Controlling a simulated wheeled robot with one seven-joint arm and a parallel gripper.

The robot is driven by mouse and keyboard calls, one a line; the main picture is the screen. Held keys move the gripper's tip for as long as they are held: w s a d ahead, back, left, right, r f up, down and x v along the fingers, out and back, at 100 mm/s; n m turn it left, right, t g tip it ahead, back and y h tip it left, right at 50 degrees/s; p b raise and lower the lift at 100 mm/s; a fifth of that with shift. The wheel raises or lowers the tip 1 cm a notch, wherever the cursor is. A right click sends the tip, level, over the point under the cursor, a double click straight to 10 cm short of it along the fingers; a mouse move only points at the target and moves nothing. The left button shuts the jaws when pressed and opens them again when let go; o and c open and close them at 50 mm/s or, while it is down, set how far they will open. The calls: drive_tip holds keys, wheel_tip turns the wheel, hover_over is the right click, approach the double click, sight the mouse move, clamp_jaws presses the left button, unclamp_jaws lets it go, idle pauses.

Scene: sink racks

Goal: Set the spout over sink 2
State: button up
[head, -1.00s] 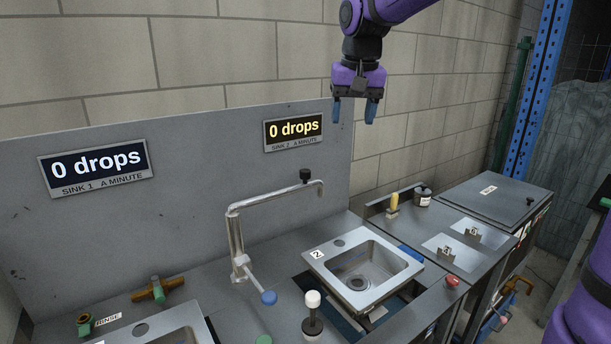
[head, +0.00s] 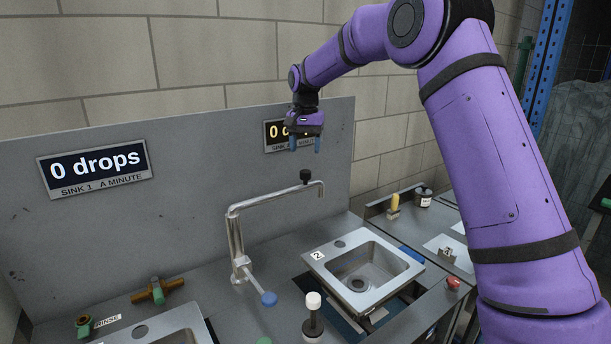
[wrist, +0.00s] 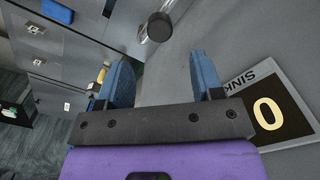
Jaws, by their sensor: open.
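The swivel spout (head: 275,202) is a steel tube rising from the counter between the two sinks. Its horizontal arm reaches right and ends in a short downturn with a black knob (head: 306,177) on top. In the head view the outlet end shows just behind the left back corner of sink 2 (head: 364,272). My gripper (head: 305,145) is open and empty, above the black knob, in front of the sink 2 display (head: 277,131). In the wrist view my gripper (wrist: 208,75) shows two blue fingers apart, with the black knob (wrist: 160,27) beyond them.
Sink 1 (head: 178,328) is at the lower left, partly cut off. A blue-ended lever (head: 268,298) sticks out from the spout base. A white-topped post (head: 313,302) stands left of sink 2. The back panel (head: 200,160) rises behind the spout.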

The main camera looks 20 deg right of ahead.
sight(306, 171)
wheel_tip(306, 171, down, 9)
drive_tip(key=shift+f, duration=0.1)
idle(0.3)
clamp_jaws()
drive_tip(key=shift+s, duration=0.1)
